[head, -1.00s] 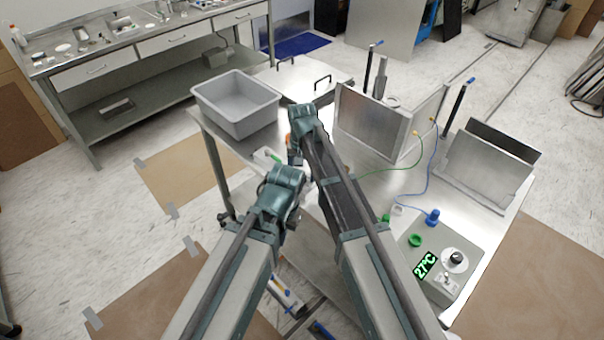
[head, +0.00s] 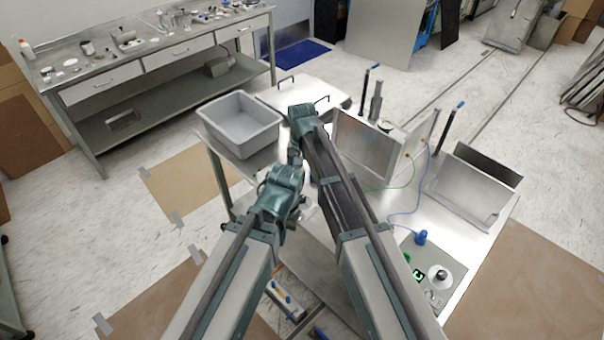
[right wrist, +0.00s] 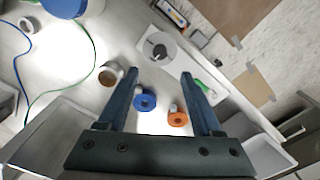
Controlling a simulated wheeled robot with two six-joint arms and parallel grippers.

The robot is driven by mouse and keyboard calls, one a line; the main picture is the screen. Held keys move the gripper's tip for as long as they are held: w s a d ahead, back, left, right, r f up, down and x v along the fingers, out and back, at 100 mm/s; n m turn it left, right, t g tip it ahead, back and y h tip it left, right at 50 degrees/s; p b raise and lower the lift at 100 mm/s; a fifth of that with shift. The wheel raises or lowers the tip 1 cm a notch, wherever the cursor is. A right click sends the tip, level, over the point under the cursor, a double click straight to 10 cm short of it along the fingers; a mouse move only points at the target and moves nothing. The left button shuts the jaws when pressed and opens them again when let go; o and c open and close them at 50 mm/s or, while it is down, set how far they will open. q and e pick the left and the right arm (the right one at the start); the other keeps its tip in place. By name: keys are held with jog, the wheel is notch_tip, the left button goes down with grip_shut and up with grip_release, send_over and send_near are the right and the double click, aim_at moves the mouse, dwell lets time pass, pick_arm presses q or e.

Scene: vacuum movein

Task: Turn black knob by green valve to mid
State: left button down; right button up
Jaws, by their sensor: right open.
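In the right wrist view a black knob (right wrist: 159,50) sits on a white square plate near the table edge. A green-handled valve (right wrist: 203,86) lies beside it. My right gripper (right wrist: 158,82) is open and empty, its fingertips short of the knob in the picture. In the head view the right gripper (head: 294,155) points down over the table's left side, and its arm hides that knob. Another black knob (head: 440,274) is on the grey control box at right, with a green cap (head: 407,258) beside it. My left gripper (head: 300,212) is low by the table's near-left edge; its fingers are unclear.
A blue ring (right wrist: 145,99), an orange ring (right wrist: 178,117) and a brownish ring (right wrist: 110,74) stand near my right fingers. A grey bin (head: 240,148) is on the table's left. Metal panels (head: 366,145) and a blue valve (head: 421,237) with hoses stand at right.

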pick_arm(q)
notch_tip(320, 180, up, 3)
jog(key=shift+r+p, duration=0.1)
jog(key=shift+p, duration=0.9)
pick_arm(e)
notch_tip(320, 180, up, 3)
jog(key=shift+r, duration=0.1)
jog(key=s+d+n, duration=0.2)
jog(key=s+d, duration=1.6)
pick_arm(q)
notch_tip(320, 180, down, 8)
jog(key=b, duration=0.7)
jog(key=shift+b, duration=0.4)
pick_arm(e)
jog(key=s+a+f+n+h, duration=0.1)
jog(key=s+a+f+n, duration=0.3)
jog(key=a+f, duration=0.3)
jog(key=a, duration=0.4)
jog(key=shift+s+a+f, duration=0.2)
jog(key=shift+f, duration=0.15)
